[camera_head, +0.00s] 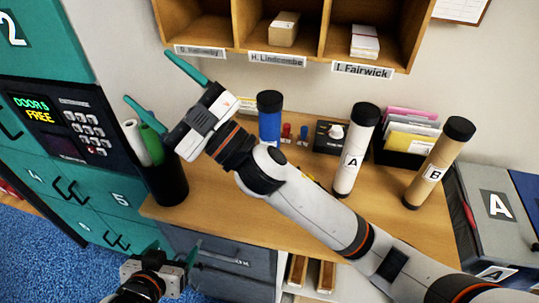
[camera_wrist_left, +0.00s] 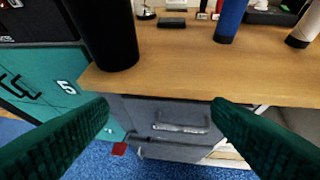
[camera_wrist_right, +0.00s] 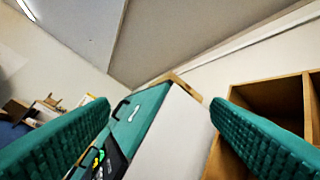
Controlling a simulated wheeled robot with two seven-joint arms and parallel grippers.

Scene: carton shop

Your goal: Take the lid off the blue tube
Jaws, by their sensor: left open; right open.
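The blue tube (camera_head: 269,127) stands upright at the back of the wooden desk, with its black lid (camera_head: 270,99) on top. Its lower part is hidden behind my right arm. Its lower body also shows in the left wrist view (camera_wrist_left: 229,20), where the lid is out of frame. My right gripper (camera_head: 148,76) is open and empty, raised up and left of the tube, and points toward the lockers. My left gripper (camera_head: 163,258) is open and empty, low in front of the desk edge, well short of the tube.
A black cylindrical holder (camera_head: 167,183) with rolled items stands at the desk's left end. White tube A (camera_head: 350,160) and brown tube B (camera_head: 432,172) stand to the right. Wooden cubbyholes (camera_head: 300,52) hang above. Teal lockers (camera_head: 75,190) are at the left.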

